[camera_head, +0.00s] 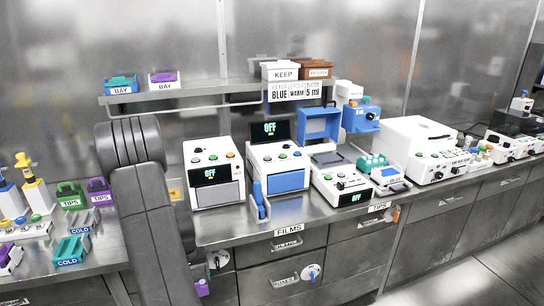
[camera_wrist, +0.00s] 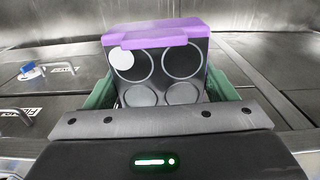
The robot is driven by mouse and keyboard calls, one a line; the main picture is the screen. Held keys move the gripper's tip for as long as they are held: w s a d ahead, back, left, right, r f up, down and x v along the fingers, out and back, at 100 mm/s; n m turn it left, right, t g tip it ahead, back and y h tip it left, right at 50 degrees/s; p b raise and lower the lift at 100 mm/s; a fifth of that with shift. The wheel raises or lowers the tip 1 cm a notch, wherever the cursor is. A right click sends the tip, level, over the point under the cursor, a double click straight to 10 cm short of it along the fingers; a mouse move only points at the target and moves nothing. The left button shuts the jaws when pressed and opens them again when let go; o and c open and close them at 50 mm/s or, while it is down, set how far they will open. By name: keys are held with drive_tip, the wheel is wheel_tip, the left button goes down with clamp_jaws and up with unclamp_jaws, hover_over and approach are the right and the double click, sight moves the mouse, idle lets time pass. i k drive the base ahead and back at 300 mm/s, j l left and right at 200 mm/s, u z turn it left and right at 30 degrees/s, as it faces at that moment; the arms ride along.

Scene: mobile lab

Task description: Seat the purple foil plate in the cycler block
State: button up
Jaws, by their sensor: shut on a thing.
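In the wrist view my gripper (camera_wrist: 166,92) is shut on a dark block with a purple top, which I take as the purple foil plate (camera_wrist: 160,34). It has several round rings on its face, one with a white disc. Green finger pads flank it. In the head view a bit of purple (camera_head: 202,288) shows low beside my arm, in front of the counter; most of the gripper there is hidden. The cycler block is not clearly identifiable. A white instrument with a grey top and an OFF display (camera_head: 341,185) stands on the counter, a possible candidate.
Two more white OFF instruments (camera_head: 213,173) (camera_head: 279,165) stand on the counter. A blue holder (camera_head: 260,200) is near its front edge. Labelled drawers (camera_head: 288,245) are below. A shelf (camera_head: 190,88) with bay trays runs above.

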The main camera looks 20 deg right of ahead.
sight(328, 159)
drive_tip(key=l+u, duration=0.2)
drive_tip(key=u, duration=0.2)
drive_tip(key=l+u, duration=0.2)
drive_tip(key=u, duration=0.25)
drive_tip(key=l+u, duration=0.2)
drive_tip(key=u, duration=0.2)
drive_tip(key=k+l, duration=0.15)
drive_tip(key=l, duration=0.2)
drive_tip(key=k+l, duration=0.2)
drive_tip(key=l, duration=0.15)
drive_tip(key=k+l, duration=0.15)
drive_tip(key=l, duration=0.2)
drive_tip(key=k+l, duration=0.15)
drive_tip(key=l, duration=0.25)
drive_tip(key=k+l, duration=0.15)
drive_tip(key=l, duration=0.2)
